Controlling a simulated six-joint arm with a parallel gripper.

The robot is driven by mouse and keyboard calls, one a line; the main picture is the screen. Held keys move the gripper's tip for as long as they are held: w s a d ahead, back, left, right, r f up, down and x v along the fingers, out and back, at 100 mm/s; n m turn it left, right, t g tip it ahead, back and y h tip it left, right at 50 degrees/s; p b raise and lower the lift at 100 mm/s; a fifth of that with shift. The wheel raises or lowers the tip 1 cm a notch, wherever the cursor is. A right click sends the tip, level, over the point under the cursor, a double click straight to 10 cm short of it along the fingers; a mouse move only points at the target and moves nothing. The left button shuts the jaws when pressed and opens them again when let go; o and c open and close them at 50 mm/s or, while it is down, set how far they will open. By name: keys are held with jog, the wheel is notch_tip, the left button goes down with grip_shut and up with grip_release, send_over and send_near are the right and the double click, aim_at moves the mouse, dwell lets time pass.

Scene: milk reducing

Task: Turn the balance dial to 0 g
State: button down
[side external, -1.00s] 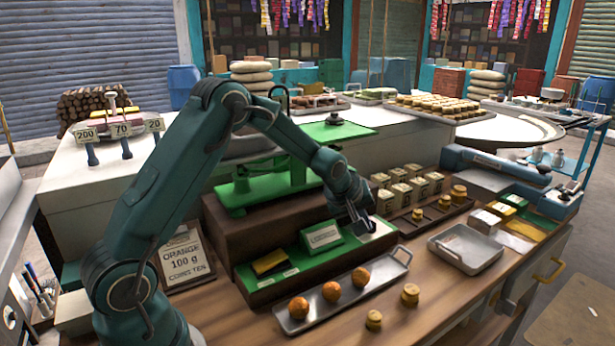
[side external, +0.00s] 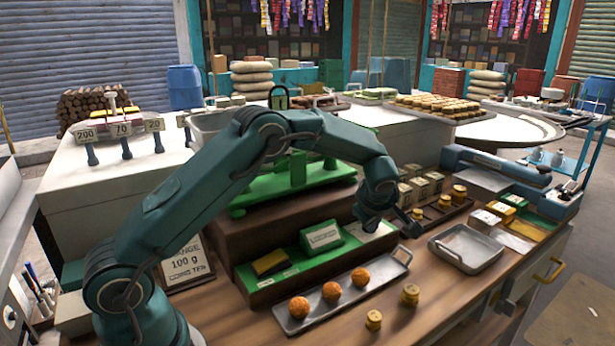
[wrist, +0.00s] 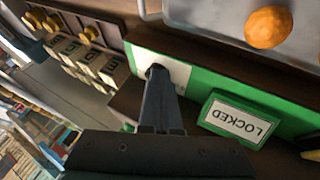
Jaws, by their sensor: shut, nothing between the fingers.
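The green balance (side external: 290,185) stands on a brown stepped base, partly hidden behind my arm. A green panel (side external: 285,272) on the base's front holds a green block marked LOCKED (side external: 323,237) and a white plate (side external: 372,232) at its right end. The block (wrist: 237,121) and plate (wrist: 180,72) also show in the wrist view. No dial markings are readable.
A tray with three orange balls (side external: 285,322) lies in front of the base. An empty metal tray (side external: 467,248) is at the right. Pale boxes (side external: 425,186) and brass weights (side external: 445,202) stand close behind my gripper. A placard (side external: 187,268) is partly hidden by my arm.

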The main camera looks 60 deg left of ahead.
jog(key=shift+w+d, duration=0.2)
jog(key=shift+w, duration=0.3)
jog(key=shift+w+d, duration=0.15)
jog(key=shift+w, duration=0.35)
jog(key=shift+w, duration=0.2)
jog(key=shift+d, duration=0.15)
dwell(0.4)
